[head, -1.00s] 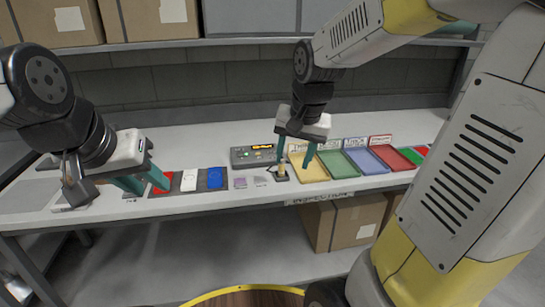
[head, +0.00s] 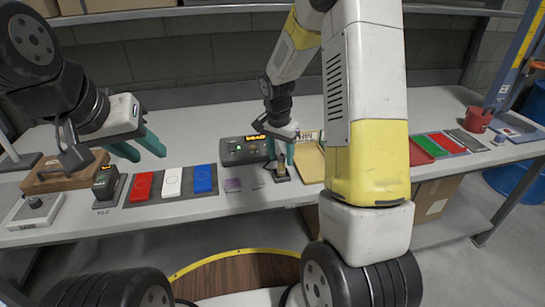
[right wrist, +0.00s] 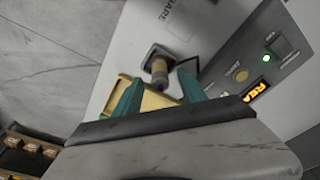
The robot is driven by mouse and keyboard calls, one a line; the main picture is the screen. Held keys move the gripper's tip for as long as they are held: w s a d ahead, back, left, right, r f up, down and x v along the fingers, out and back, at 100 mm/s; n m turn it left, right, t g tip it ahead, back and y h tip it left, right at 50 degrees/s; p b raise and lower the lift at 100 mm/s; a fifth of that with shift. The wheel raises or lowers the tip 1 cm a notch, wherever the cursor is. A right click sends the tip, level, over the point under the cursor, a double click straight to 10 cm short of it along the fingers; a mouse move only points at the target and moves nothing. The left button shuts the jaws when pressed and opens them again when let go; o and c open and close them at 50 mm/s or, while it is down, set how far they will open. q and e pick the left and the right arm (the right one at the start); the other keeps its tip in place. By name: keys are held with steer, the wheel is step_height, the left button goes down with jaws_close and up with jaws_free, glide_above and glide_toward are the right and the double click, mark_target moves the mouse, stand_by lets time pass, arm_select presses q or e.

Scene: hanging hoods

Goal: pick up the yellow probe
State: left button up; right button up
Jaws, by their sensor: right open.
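The yellow probe (head: 280,171) stands upright in a small dark holder on the bench, in front of the grey meter. In the right wrist view, the probe (right wrist: 159,72) shows as a banded yellow and grey cylinder on a dark base. My right gripper (head: 279,156) is open and points down, just above and around the probe. In the right wrist view, its teal fingers (right wrist: 158,82) lie on either side of the probe, with gaps visible; contact is not clear. My left gripper (head: 144,150) is open and empty above the left part of the bench.
Red, white and blue plates (head: 172,182) lie to the left. My right arm hides several trays. A red cup (head: 478,119) stands far right.

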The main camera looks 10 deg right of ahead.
mark_target(281, 166)
steer(key=f, duration=0.4)
steer(key=shift+w+d+f, duration=0.1)
steer(key=shift+w+d, duration=0.2)
jaws_close()
